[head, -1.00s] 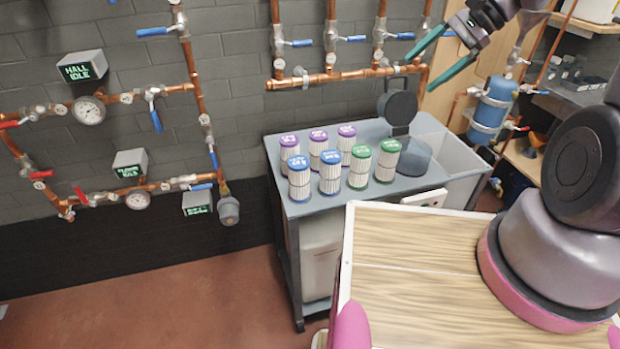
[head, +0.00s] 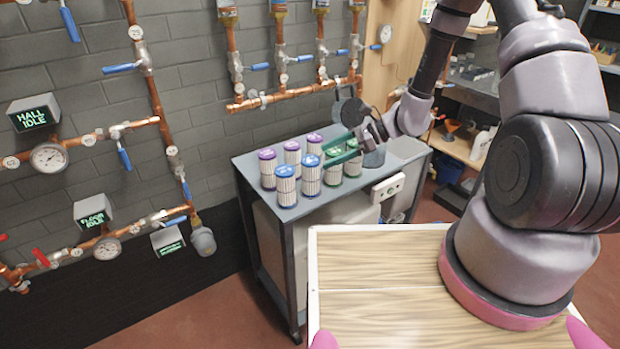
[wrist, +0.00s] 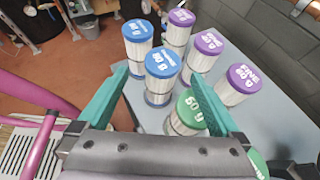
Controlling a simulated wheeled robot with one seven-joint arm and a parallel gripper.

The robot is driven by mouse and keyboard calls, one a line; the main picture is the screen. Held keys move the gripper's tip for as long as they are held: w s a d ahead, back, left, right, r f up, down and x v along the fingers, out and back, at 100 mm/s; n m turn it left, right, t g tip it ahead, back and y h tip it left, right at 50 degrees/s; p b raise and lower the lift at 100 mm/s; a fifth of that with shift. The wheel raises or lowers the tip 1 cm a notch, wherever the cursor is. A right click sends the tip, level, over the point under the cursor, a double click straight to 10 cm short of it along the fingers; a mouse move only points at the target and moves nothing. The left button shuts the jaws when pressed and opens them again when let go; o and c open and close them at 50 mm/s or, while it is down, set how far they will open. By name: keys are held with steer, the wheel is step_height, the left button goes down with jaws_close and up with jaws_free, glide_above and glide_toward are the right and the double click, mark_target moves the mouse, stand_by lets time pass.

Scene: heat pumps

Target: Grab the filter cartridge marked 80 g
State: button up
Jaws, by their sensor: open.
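Several white pleated filter cartridges with coloured lids stand upright on a grey cart. Two have blue lids: one (head: 311,176) shows in the wrist view (wrist: 162,68) with a lid that seems to read 80 g, and the other (head: 285,187) stands beside it (wrist: 138,34), its mark hard to read. Purple-lidded ones (head: 267,170) stand behind; the nearest (wrist: 240,80) seems to read 60 g. A green-lidded one (head: 333,168) reads 50 g in the wrist view (wrist: 190,106). My gripper (head: 328,156) is open, its green fingers (wrist: 160,80) framing the nearer blue-lidded cartridge in the wrist view; contact cannot be told.
A dark round-headed device (head: 352,112) stands behind my gripper. Copper pipes (head: 290,92) with valves run along the wall. A wood-grain top (head: 375,262) lies in front.

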mark_target(314, 159)
steer(key=x, duration=0.6)
steer(key=shift+w+a, duration=0.15)
steer(key=shift+a, duration=0.15)
jaws_close()
